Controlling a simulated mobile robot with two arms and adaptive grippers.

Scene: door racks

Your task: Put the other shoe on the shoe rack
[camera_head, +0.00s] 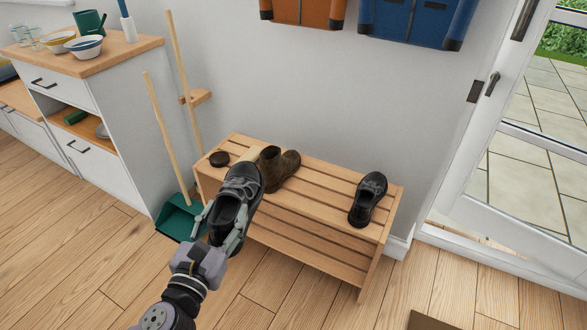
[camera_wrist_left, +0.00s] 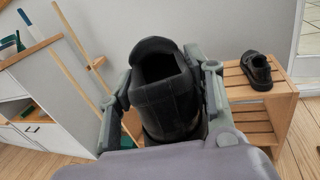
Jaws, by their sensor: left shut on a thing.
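My left gripper (camera_head: 225,225) is shut on a black shoe (camera_head: 238,193) with grey laces and holds it in front of the left part of the wooden shoe rack (camera_head: 318,182). In the left wrist view the held shoe (camera_wrist_left: 165,95) sits between the two fingers of the left gripper (camera_wrist_left: 165,100), its opening facing the camera. A matching black shoe (camera_head: 369,198) stands on the right end of the rack's top; it also shows in the left wrist view (camera_wrist_left: 256,72). My right gripper is not in view.
The slats between boot and right shoe are bare. A broom and green dustpan (camera_head: 182,219) stand left, beside a white cabinet (camera_head: 110,130). A glass door (camera_head: 520,150) is right.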

